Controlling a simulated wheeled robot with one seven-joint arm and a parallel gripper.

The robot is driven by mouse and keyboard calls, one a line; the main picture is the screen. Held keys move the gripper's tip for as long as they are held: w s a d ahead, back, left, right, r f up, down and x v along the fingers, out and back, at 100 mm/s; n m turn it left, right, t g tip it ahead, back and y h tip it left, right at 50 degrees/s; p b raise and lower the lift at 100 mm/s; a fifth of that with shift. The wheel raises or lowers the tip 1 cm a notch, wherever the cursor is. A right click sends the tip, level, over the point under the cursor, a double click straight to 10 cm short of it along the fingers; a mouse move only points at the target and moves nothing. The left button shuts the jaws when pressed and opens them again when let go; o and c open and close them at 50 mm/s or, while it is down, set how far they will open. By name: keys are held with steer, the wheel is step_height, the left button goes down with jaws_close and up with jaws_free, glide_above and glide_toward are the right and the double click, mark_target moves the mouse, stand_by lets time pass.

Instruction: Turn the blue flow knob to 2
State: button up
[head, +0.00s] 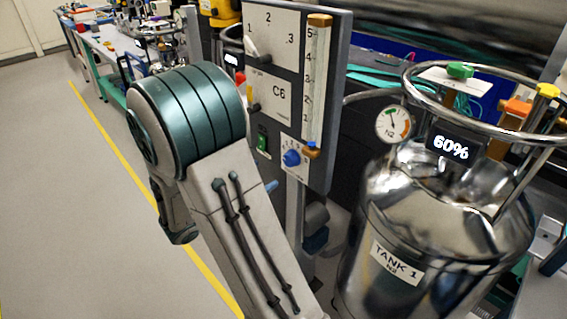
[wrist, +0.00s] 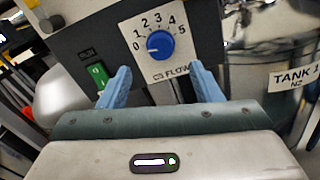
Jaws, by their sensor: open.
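The blue flow knob (wrist: 159,45) sits on a white dial plate (wrist: 178,66) marked 0 to 5 with FLOW below. Its small white mark appears on the left side, toward 0. The knob also shows in the head view (head: 291,157), low on the grey panel. My gripper (wrist: 161,80) is open, with its blue fingers apart and nothing between them. The knob lies beyond the fingertips, roughly centred between them and apart from them. In the head view my arm hides most of the gripper.
A green switch (wrist: 97,74) is left of the dial, near the left finger. The panel (head: 343,60) also carries a tube gauge (head: 316,85) and C6 label. The steel TANK 1 (head: 440,230) stands close on the right. Floor at left (head: 70,200) is clear.

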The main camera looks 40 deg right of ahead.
mark_target(288, 161)
steer(key=d, duration=0.8)
steer(key=shift+w+d, duration=0.25)
steer(key=shift+w, duration=0.05)
steer(key=c, duration=1)
